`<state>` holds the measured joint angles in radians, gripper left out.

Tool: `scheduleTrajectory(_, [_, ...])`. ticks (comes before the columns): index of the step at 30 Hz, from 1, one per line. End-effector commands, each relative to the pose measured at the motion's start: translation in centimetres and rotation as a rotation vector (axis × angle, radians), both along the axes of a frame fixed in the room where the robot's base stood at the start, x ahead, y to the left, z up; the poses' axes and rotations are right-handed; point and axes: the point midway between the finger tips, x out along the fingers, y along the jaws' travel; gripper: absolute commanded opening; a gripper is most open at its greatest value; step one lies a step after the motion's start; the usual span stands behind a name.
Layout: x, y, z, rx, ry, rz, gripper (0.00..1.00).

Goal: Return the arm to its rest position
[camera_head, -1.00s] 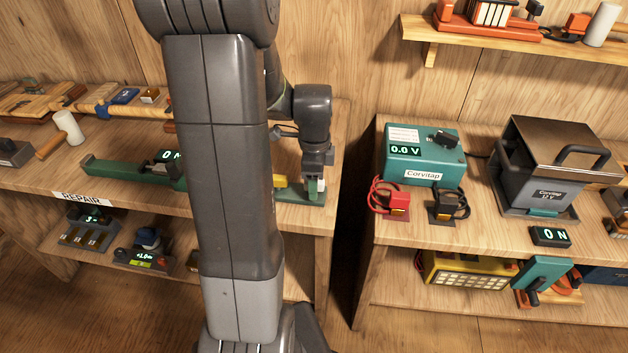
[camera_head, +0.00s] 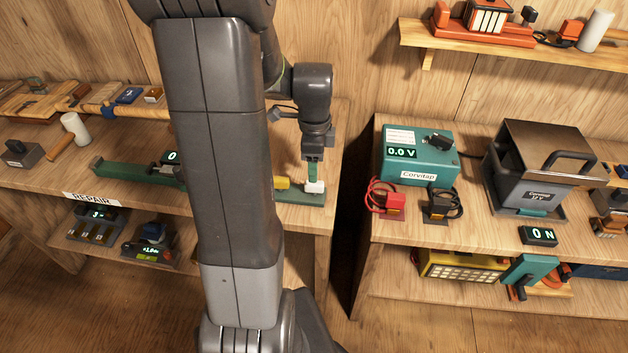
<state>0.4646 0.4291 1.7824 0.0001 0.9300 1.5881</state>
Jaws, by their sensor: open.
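My gripper (camera_head: 313,170) points down over the right end of the left bench, above the end of a long green fixture (camera_head: 125,173). It is open. My dark grey arm stands upright in front of the bench and hides the middle of the fixture. A yellow piece (camera_head: 282,183) shows between the arm and the white block.
To the right, past a gap, a second bench (camera_head: 465,245) holds a teal Corvitap box (camera_head: 418,156), red and black clamps, and a grey lidded machine (camera_head: 540,170). A shelf (camera_head: 480,45) hangs above. A mallet (camera_head: 72,130) lies on the left bench.

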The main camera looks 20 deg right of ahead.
Motion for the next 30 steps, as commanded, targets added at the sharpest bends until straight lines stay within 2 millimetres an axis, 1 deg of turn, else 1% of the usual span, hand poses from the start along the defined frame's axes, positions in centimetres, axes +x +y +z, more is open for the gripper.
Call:
scheduleTrajectory(5, [0.0, 0.0, -0.3, 0.000, 0.000, 0.000, 0.56])
scheduleTrajectory(8, [0.0, 0.0, -1.1, 0.000, 0.001, 0.000, 0.56])
scheduleTrajectory(24, [0.0, 0.0, -7.7, 0.000, 0.000, 0.005, 0.56])
scheduleTrajectory(25, [0.0, 0.0, -7.2, 0.000, -0.001, 0.034, 0.56])
scheduleTrajectory(30, [0.0, 0.0, -7.1, 0.000, 0.000, 0.163, 0.56])
